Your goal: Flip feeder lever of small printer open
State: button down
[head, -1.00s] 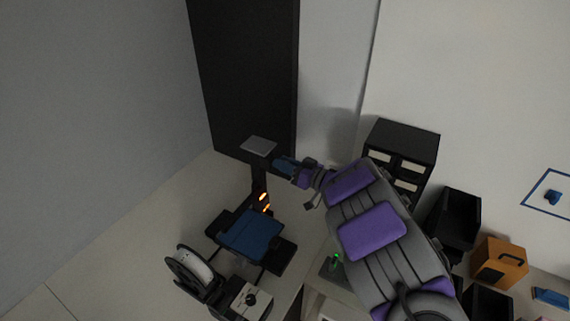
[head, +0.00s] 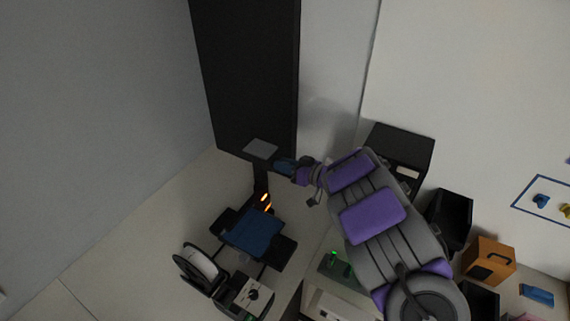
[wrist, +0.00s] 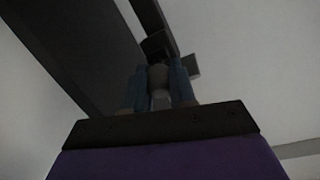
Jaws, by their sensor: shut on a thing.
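The small printer stands at lower centre in the head view, with a blue bed (head: 258,232), orange lights and a dark upright column (head: 261,180). My gripper (head: 283,166) reaches from the right to the column's upper part, just below and right of a flat grey plate (head: 261,149). In the wrist view its blue fingers (wrist: 159,85) are close together on a small part, against dark printer pieces (wrist: 156,43). The fingers hide most of that part, and the picture is too dark to make out the feeder lever's shape or angle.
A white filament spool (head: 200,262) stands left of the printer. A tall black panel (head: 245,75) rises behind it. A black drawer cabinet (head: 398,150), a black bin (head: 452,218) and an orange box (head: 488,260) stand to the right, near my arm.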

jog(key=c, duration=0.9)
grip_release()
jog(key=shift+w, duration=0.1)
jog(key=v, duration=1.7)
jog(key=shift+d+f, duration=0.1)
jog(key=shift+d, duration=0.2)
jog(key=shift+s, duration=0.2)
